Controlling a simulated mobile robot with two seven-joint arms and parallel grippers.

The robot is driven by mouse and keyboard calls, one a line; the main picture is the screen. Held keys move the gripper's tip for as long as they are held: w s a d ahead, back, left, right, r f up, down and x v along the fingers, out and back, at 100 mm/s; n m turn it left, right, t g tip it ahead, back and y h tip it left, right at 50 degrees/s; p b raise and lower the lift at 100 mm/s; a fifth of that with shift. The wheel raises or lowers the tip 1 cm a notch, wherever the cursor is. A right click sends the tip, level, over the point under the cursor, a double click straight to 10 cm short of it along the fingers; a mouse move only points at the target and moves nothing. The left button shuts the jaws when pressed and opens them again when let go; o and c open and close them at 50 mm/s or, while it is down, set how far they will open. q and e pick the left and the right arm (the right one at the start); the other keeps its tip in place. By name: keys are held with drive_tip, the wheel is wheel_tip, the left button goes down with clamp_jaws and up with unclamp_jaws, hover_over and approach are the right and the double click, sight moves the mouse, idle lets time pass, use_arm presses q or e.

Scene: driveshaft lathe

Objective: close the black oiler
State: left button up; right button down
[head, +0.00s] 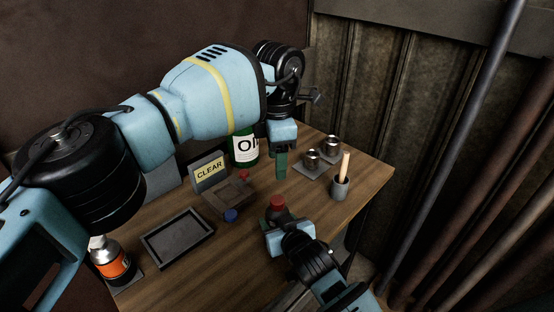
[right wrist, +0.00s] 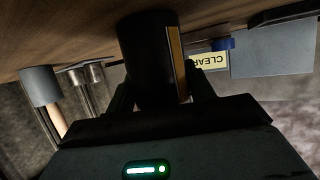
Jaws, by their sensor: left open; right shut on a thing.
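The black oiler (right wrist: 153,60) is a dark cylinder with a yellow-orange stripe, seen upside down in the right wrist view. My right gripper (right wrist: 158,95) is shut around its body. In the head view, the oiler's red top (head: 277,202) shows above my right gripper (head: 278,222), which hides most of the body. I cannot tell how the red top is seated. My left gripper (head: 282,165), with green fingers, points down behind the oiler, apart from it and empty. A blue cap (head: 231,215) lies by the brown block, and a small red piece (head: 244,175) is at the block's back.
On the table stand a brown block (head: 228,199), a CLEAR sign (head: 209,172), a green oil bottle (head: 244,148), an empty dark tray (head: 178,240), an orange-and-black bottle (head: 113,262), metal cups (head: 332,145) and a grey pot (head: 340,188) with a wooden handle. The right front tabletop is clear.

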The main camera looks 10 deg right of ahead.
drive_tip(key=shift+c, duration=2.3)
unclamp_jaws()
drive_tip(key=shift+s+r, duration=0.15)
drive_tip(key=shift+s, duration=0.4)
use_arm(q)
drive_tip(key=shift+f, duration=0.5)
use_arm(e)
drive_tip(key=shift+v, duration=3.35)
drive_tip(key=shift+w+r, duration=0.1)
